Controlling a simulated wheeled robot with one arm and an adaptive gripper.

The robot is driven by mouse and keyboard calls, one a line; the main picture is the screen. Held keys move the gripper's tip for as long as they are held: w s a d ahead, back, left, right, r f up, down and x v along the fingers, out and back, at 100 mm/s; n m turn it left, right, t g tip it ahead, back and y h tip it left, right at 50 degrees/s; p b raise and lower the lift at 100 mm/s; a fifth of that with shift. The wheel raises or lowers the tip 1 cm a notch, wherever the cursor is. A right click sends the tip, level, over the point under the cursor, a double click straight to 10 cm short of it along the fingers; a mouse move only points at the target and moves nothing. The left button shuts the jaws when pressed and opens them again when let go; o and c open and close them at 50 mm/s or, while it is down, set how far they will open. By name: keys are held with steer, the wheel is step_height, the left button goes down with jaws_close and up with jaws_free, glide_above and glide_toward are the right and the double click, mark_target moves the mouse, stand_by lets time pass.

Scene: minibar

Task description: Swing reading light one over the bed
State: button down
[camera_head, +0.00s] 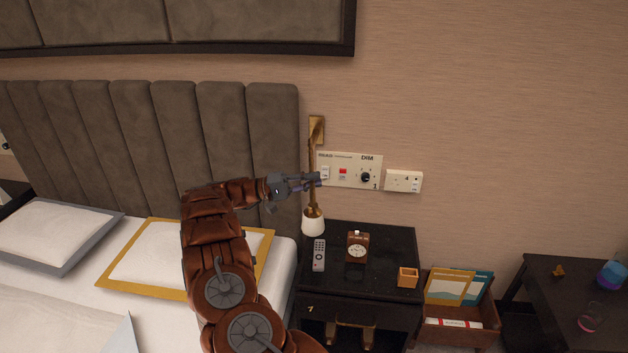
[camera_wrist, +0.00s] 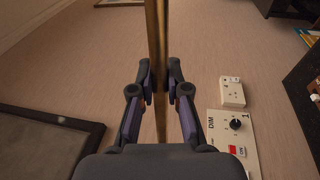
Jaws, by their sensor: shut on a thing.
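The reading light hangs from a brass wall plate (camera_head: 317,127) just right of the headboard. Its thin brass arm (camera_head: 312,155) runs down to a white shade (camera_head: 313,223) in front of the nightstand's back left corner. My gripper (camera_head: 318,179) is shut on the brass arm, above the shade. In the wrist view the brass arm (camera_wrist: 158,30) passes between the two fingers of my gripper (camera_wrist: 160,88). The shade is not seen there. The bed (camera_head: 70,290) lies left of the light, partly hidden by my arm.
A switch panel (camera_head: 350,170) marked DIM and a socket plate (camera_head: 403,181) are on the wall right of the light. The padded headboard (camera_head: 220,130) stands left.

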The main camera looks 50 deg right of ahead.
steer(key=shift+w+a, duration=0.1)
steer(key=shift+w, duration=0.1)
steer(key=c, duration=1.4)
jaws_free()
steer(key=shift+a, duration=0.1)
steer(key=shift+o, duration=1.3)
steer(key=v, duration=0.7)
steer(key=shift+w+a, duration=0.1)
steer(key=shift+a, duration=0.05)
